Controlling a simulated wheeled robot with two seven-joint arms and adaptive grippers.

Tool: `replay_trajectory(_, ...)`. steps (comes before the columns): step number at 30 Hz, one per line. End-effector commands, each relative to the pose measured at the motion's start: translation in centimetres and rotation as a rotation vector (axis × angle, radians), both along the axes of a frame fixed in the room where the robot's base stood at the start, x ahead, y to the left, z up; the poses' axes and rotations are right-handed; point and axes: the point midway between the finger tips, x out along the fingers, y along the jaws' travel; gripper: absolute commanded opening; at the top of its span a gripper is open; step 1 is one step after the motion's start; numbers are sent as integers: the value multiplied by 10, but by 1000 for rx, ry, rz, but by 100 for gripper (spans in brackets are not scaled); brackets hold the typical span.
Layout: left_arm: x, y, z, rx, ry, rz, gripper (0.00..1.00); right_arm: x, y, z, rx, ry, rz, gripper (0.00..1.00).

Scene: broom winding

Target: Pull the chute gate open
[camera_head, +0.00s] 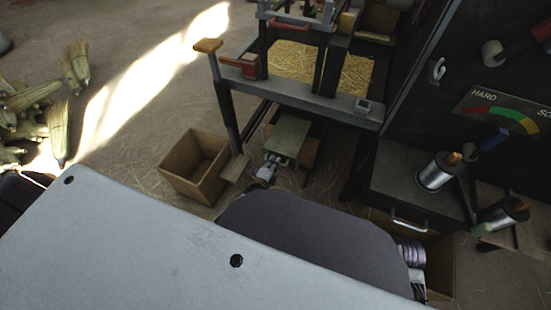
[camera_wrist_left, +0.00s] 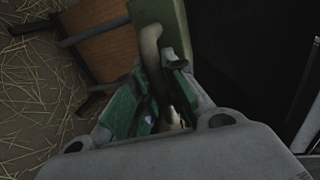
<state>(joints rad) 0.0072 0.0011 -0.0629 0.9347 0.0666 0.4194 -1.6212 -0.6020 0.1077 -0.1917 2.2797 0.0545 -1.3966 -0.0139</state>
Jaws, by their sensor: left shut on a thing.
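The chute gate is a flat green panel (camera_head: 288,136) low under the machine frame in the head view. Its green face also shows at the top of the left wrist view (camera_wrist_left: 178,22). A pale curved handle (camera_wrist_left: 151,48) stands out from it. My left gripper (camera_head: 269,164) is at the near edge of the panel. In the left wrist view its green-padded fingers (camera_wrist_left: 160,80) are closed around the handle. The lower end of the handle is partly hidden between the fingers. My right gripper is not in view.
An open cardboard box (camera_head: 192,167) stands left of the gate. A dark cabinet (camera_head: 420,185) with wire spools (camera_head: 438,172) is at the right. Broom heads (camera_head: 60,125) lie at the far left. Floor with scattered straw is clear between them and the box.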

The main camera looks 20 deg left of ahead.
Motion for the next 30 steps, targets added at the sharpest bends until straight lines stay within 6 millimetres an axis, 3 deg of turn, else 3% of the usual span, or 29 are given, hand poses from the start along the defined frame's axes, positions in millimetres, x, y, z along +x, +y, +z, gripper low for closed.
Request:
replay_trajectory(14,-8,-1,-3,0,5,-1,0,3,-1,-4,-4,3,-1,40)
replay_trajectory(15,-8,-1,-3,0,5,-1,14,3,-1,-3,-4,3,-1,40)
replay_trajectory(20,-8,-1,-3,0,5,-1,35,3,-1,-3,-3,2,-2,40)
replay_trajectory(30,-5,0,-1,0,1,0,35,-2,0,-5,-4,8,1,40)
